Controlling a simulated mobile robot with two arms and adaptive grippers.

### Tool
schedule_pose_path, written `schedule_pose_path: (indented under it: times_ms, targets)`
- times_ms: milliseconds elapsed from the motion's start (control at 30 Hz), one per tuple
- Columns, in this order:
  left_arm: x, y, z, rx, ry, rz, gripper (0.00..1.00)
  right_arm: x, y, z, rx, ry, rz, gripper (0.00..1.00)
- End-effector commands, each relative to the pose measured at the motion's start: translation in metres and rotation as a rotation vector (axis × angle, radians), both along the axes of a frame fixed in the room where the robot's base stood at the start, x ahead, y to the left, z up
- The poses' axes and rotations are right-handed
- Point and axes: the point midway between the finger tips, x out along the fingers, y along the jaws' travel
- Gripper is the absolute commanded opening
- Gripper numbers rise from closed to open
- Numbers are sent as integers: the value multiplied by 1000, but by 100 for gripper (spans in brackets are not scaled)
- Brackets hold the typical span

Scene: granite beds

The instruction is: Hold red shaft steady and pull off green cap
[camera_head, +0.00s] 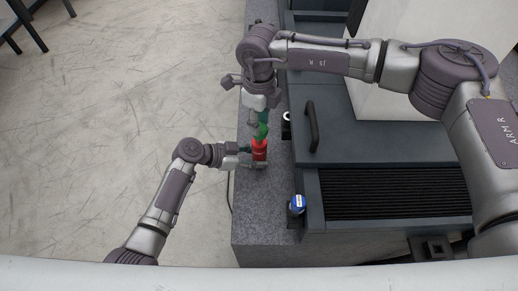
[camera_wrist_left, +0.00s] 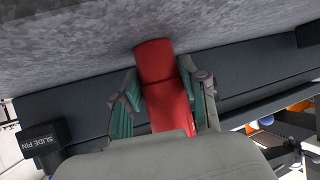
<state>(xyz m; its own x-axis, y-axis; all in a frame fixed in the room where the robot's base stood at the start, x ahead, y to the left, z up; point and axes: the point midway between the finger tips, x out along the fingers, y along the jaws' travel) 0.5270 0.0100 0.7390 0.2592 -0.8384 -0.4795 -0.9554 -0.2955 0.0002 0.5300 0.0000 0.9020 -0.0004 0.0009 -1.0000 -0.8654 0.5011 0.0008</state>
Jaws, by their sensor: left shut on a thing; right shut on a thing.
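The red shaft (camera_head: 260,149) lies over the grey granite ledge in the head view, with the green cap (camera_head: 262,131) above it in the picture. My left gripper (camera_head: 254,158) is shut on the red shaft. In the left wrist view the red shaft (camera_wrist_left: 166,95) sits between the two fingers of my left gripper (camera_wrist_left: 162,98). My right gripper (camera_head: 261,116) is at the green cap, shut on it, and its fingers hide part of the cap. I cannot tell from the head view whether cap and shaft still touch. The green cap cannot be made out in the left wrist view.
The granite ledge (camera_head: 262,235) runs along the machine. To its right are a dark handle (camera_head: 312,127), a black ribbed bellows (camera_head: 395,191), a small white ring (camera_head: 287,116) and a blue-topped item (camera_head: 297,203). Open floor (camera_head: 100,110) lies to the left.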

Motion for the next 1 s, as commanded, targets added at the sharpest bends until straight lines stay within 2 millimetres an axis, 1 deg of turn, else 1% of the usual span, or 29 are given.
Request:
schedule_pose_path:
  times_ms: [467,1000]
  targets:
    - [0,1,-1,3,0,1,1,0,0,4,-1,-1,0,0]
    - [0,1,-1,3,0,1,1,0,0,24,-1,-1,1,0]
